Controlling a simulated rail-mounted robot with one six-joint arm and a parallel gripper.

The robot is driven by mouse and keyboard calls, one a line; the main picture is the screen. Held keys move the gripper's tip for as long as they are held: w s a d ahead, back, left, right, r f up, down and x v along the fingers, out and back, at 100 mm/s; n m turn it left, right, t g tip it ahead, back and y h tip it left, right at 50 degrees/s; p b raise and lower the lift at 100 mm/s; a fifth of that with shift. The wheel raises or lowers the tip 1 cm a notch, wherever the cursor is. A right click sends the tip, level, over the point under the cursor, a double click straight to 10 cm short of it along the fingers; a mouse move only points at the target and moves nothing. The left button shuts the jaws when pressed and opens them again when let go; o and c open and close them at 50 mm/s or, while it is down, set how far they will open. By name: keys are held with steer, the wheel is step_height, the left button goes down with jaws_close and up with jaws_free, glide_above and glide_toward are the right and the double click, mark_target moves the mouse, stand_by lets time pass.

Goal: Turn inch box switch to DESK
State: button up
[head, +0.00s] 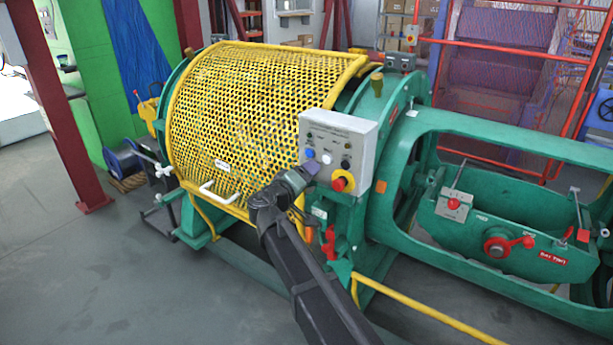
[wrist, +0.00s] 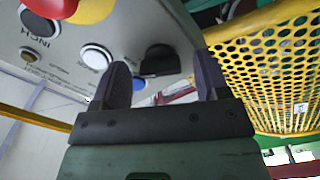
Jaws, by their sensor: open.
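The inch box (head: 357,136) is a light grey panel with several buttons, standing in front of the yellow guard in the head view. My gripper (head: 312,167) is at its lower left. In the wrist view the box face (wrist: 130,25) appears upside down. A black switch knob (wrist: 160,61) shows between the two fingertips of my gripper (wrist: 163,82), which is open, with a visible gap on either side of the knob. I cannot read which way the knob points. In the head view my gripper hides the knob.
A red emergency stop on a yellow ring (head: 342,182) sits at the box's lower right. White (head: 326,157) and blue (head: 310,154) buttons are close to my gripper. The yellow perforated guard (head: 240,110) is to the left, the green machine frame (head: 480,130) to the right.

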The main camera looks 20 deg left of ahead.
steer(key=v, duration=1)
steer(key=shift+s, duration=0.25)
steer(key=s+d+f+m+g+y, duration=0.15)
steer(key=s+d+f+g, duration=0.35)
steer(key=d, duration=0.6)
steer(key=s+d+f+m+g+y, duration=0.1)
steer(key=s+d+f+m+g, duration=0.15)
steer(key=d+f+g, duration=0.6)
steer(key=s+d+f+m+g+y, duration=0.1)
steer(key=s+d+f+g, duration=0.25)
steer(key=d, duration=1.05)
steer(key=s+d+m+y, duration=0.2)
steer(key=d+m, duration=0.1)
steer(key=d, duration=0.8)
step_height(320, 180, up, 12)
steer(key=p, duration=1.2)
steer(key=shift+d+r+m+p, duration=0.25)
steer(key=shift+m+p, duration=0.05)
